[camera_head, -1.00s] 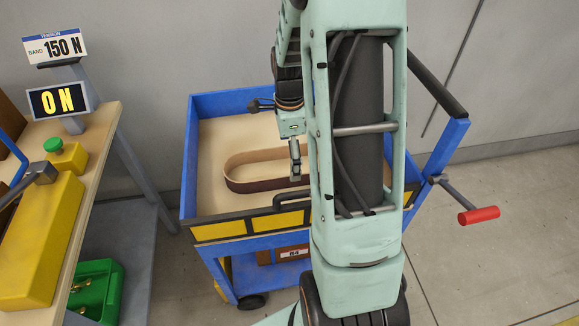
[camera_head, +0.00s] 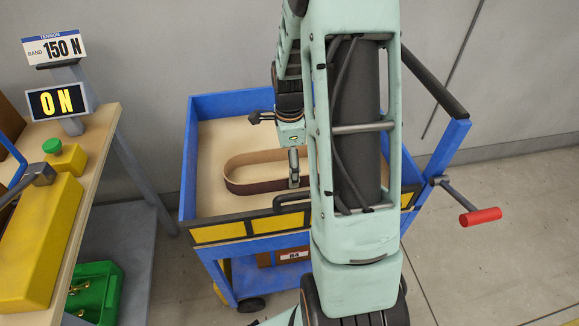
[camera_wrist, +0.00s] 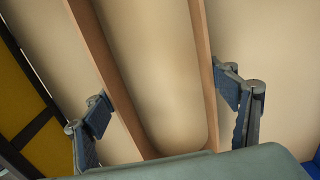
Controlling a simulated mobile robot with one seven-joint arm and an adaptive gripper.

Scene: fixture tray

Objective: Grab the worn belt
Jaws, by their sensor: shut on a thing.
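The worn belt (camera_head: 240,185) is a long brown loop standing on edge in the cart's tray, tan inside and darker outside. My gripper (camera_head: 294,175) reaches down over its near side in the head view. In the wrist view the two fingers sit outside the belt (camera_wrist: 116,90), one beside each long strand, with both strands between them. My gripper is shut on the belt. My arm hides the belt's right end in the head view.
The blue cart (camera_head: 189,150) has a raised rim with yellow front panels and a red-ended handle (camera_head: 479,216) at right. At left is a bench (camera_head: 98,130) with a yellow machine (camera_head: 38,245), a green button and a tension display reading 150 N.

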